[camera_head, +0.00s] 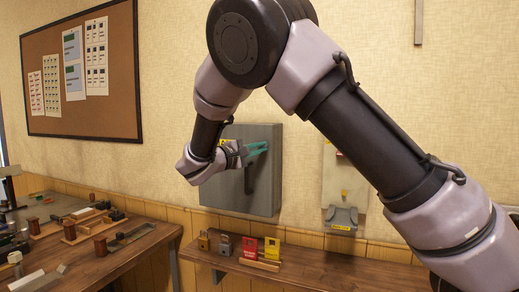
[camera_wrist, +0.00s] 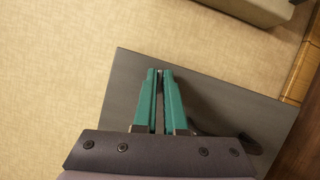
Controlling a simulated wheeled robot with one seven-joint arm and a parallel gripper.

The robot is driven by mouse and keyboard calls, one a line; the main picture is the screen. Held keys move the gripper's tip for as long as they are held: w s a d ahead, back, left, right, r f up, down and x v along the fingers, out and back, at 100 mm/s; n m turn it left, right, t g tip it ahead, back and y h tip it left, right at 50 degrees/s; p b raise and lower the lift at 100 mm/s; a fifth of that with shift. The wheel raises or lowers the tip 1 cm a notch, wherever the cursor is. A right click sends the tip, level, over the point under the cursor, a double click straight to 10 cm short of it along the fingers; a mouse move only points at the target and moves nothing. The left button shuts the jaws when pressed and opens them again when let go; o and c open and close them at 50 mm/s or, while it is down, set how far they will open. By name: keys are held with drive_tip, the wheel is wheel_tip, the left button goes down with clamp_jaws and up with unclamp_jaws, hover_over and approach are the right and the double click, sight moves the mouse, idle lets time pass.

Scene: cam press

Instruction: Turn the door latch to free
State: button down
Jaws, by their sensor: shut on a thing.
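A grey box with a flat door (camera_head: 225,195) hangs on the wall in the head view. Its grey face also fills the middle of the wrist view (camera_wrist: 120,95). My gripper (camera_head: 262,148) is at the upper part of the box, its green fingers pointing right. In the wrist view my gripper (camera_wrist: 160,76) has its fingers close together on a thin dark piece, which I take for the latch; the fingers hide most of it. A dark handle-like part (camera_head: 249,180) hangs just below the fingers. My wrist covers the box's upper left.
A shelf (camera_head: 330,270) below the box holds padlocks (camera_head: 223,245) and red (camera_head: 249,249) and yellow (camera_head: 271,252) cards. A pale panel with a grey holder (camera_head: 342,217) is on the wall to the right. A cluttered workbench (camera_head: 140,250) stands at left.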

drive_tip(key=shift+f, duration=0.1)
idle(0.3)
drive_tip(key=c, duration=1)
unclamp_jaws()
drive_tip(key=v, duration=1.1)
